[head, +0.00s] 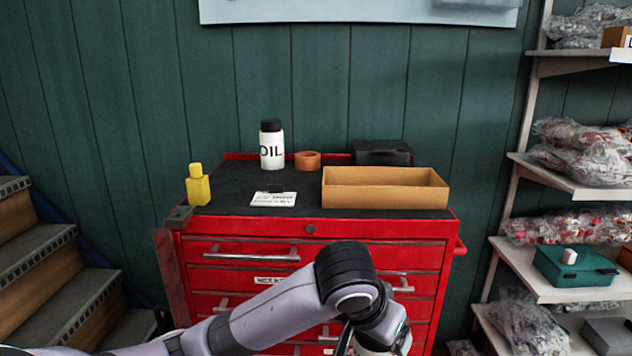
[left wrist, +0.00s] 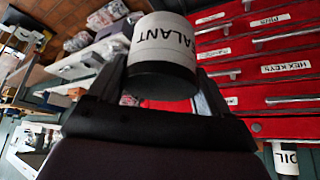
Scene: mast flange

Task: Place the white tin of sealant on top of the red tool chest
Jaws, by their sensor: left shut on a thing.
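The white tin of sealant (left wrist: 160,38), with black lettering and a black end, is in my left gripper (left wrist: 163,82) in the left wrist view. The two fingers are shut on its sides. The tin is in front of the drawer fronts. The red tool chest (head: 215,252) stands against the wall in the head view, with a dark top. It also shows in the left wrist view (left wrist: 240,62). In the head view my left arm crosses the chest front and bends down; its gripper and the tin are out of frame. My right gripper is in neither view.
On the chest top are a yellow bottle (head: 198,190), an oil bottle (head: 272,150), an orange ring (head: 307,160), a white card (head: 273,199), a black case (head: 382,153) and an open cardboard box (head: 385,196). Clear dark surface shows left of the oil bottle. Shelves (head: 570,190) stand right.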

